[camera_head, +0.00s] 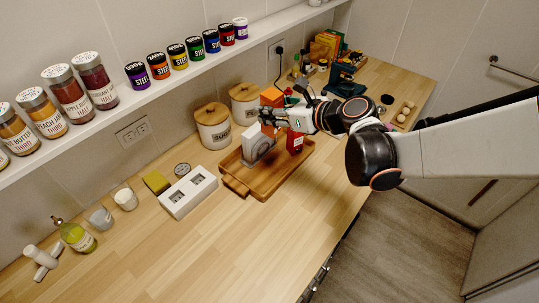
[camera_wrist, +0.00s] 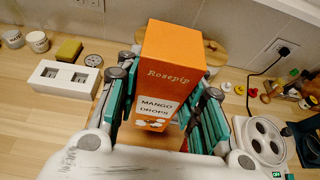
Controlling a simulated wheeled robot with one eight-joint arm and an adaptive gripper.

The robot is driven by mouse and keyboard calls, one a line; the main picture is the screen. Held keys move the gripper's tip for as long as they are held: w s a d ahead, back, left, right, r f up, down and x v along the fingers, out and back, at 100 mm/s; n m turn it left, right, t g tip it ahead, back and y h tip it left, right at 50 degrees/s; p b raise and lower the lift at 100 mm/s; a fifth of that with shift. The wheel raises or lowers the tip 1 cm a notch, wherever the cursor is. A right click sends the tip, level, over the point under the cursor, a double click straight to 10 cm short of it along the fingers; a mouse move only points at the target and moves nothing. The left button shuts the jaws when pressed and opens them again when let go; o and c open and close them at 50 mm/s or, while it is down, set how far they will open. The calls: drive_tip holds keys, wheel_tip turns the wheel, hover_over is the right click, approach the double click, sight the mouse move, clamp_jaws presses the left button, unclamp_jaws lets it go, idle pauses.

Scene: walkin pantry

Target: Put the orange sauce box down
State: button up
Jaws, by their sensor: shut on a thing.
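The orange box (camera_wrist: 172,65) shows large in the wrist view, with "Rosepip" and a "Mango Drops" label on its face. My gripper (camera_wrist: 163,100) is shut on it, with green-padded fingers on both sides. In the head view the orange box (camera_head: 271,97) shows beside my gripper (camera_head: 278,118), above the back part of a wooden tray (camera_head: 265,187). Its lower part is hidden by my gripper and the things around it, so I cannot tell whether it touches the tray.
A white item (camera_head: 257,141) and a red item (camera_head: 295,142) stand on the tray. Two lidded canisters (camera_head: 213,128) stand behind it. A white two-socket block (camera_head: 188,192) and a yellow sponge (camera_head: 156,182) lie left. Jars line the shelf above. The front left counter (camera_head: 220,245) is clear.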

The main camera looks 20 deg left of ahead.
drive_tip(key=shift+s+a+r, duration=0.1)
drive_tip(key=shift+s+a, duration=0.2)
drive_tip(key=shift+a, duration=0.2)
drive_tip(key=shift+s+a+f+b, duration=0.1)
drive_tip(key=shift+f+b, duration=0.2)
drive_tip(key=shift+f, duration=0.05)
wheel_tip(320, 180, down, 19)
drive_tip(key=b, duration=1.2)
drive_tip(key=shift+f+b, duration=0.1)
drive_tip(key=shift+b, duration=0.3)
drive_tip(key=shift+f, duration=0.15)
drive_tip(key=o, duration=1.1)
